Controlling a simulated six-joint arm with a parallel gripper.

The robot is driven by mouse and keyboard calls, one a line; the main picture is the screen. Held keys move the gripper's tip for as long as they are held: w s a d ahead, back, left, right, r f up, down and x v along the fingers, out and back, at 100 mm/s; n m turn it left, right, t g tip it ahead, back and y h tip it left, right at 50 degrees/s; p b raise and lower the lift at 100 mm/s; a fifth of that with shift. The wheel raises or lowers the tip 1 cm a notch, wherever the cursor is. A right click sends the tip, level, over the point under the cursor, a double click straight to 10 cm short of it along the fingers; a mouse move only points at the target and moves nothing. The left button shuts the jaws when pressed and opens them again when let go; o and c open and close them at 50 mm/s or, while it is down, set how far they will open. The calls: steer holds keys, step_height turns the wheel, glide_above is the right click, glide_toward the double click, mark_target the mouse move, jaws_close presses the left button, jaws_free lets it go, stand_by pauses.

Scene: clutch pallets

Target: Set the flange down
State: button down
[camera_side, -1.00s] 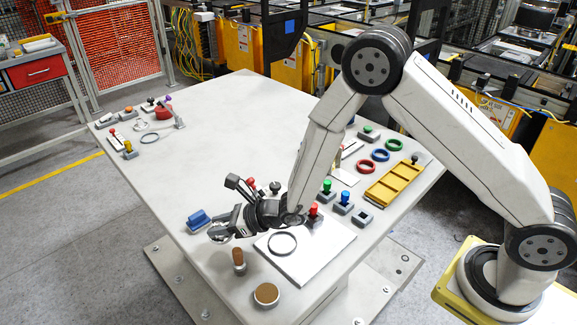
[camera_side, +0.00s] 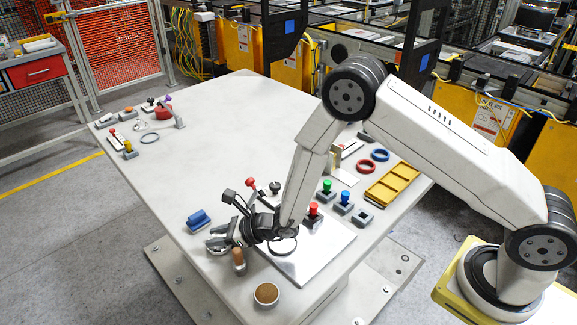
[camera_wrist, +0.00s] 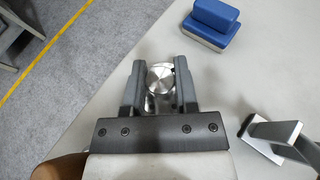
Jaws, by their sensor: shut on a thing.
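The flange (camera_wrist: 161,76) is a round, shiny silver metal piece, seen in the wrist view between my fingertips. My gripper (camera_wrist: 160,82) is shut on it, one finger on each side. In the side view, my gripper (camera_side: 219,240) is low over the near left part of the table, and the flange (camera_side: 216,246) shows as a small silver shape at its tips. I cannot tell whether the flange touches the table. Its underside is hidden.
A blue block (camera_side: 199,219) lies just behind my gripper, also in the wrist view (camera_wrist: 212,22). A wooden-handled tool (camera_side: 239,264) stands close in front, and a round brown-topped dish (camera_side: 266,293) is nearer. A metal plate (camera_side: 318,250) lies right. The table's left edge is close.

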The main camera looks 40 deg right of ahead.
stand_by(0.3)
steer(key=c, duration=0.8)
jaws_free()
steer(key=shift+f, duration=0.15)
steer(key=o, duration=0.4)
steer(key=shift+r, duration=0.2)
steer(key=shift+v, duration=6)
